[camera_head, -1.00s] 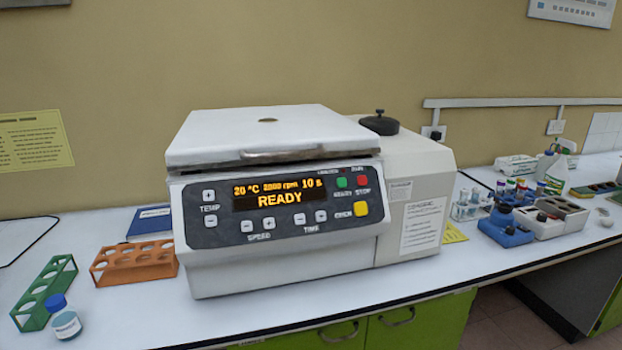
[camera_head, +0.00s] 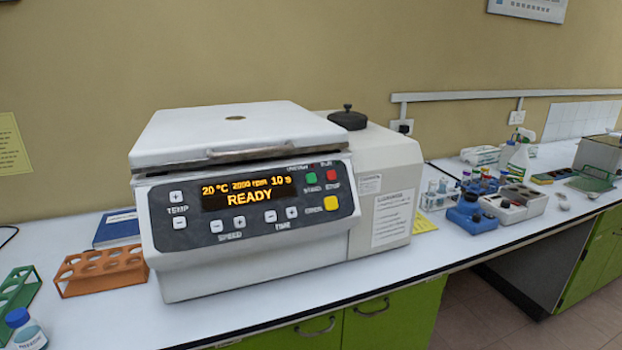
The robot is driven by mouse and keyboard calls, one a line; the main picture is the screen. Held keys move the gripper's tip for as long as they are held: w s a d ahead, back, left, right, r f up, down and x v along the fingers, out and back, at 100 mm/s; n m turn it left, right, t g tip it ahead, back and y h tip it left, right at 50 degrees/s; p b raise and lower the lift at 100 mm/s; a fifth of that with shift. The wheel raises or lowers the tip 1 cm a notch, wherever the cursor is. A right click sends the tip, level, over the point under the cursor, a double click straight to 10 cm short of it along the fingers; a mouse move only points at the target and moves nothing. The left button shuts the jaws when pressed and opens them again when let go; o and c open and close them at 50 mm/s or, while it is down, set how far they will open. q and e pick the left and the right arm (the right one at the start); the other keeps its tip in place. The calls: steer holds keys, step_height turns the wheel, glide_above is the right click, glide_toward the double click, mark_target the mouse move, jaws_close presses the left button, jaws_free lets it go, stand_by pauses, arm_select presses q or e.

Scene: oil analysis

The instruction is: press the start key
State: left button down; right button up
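The white centrifuge (camera_head: 180,262) stands on the bench with its lid (camera_head: 235,130) down. Its dark panel (camera_head: 160,220) has a lit display (camera_head: 248,193) reading 20 °C, 2000 rpm, 10 s and READY. The green start key (camera_head: 311,179) is at the panel's upper right. The red stop key (camera_head: 331,175) is just right of it, and a yellow key (camera_head: 330,203) is below. Neither of my grippers is in view.
An orange rack (camera_head: 100,270), a green rack (camera_head: 18,290) and a blue-capped bottle (camera_head: 24,330) are at the left. A blue book (camera_head: 118,230) lies behind the orange rack. Tube racks (camera_head: 437,198) and blue blocks (camera_head: 470,215) stand at the right. The bench front (camera_head: 300,290) is clear.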

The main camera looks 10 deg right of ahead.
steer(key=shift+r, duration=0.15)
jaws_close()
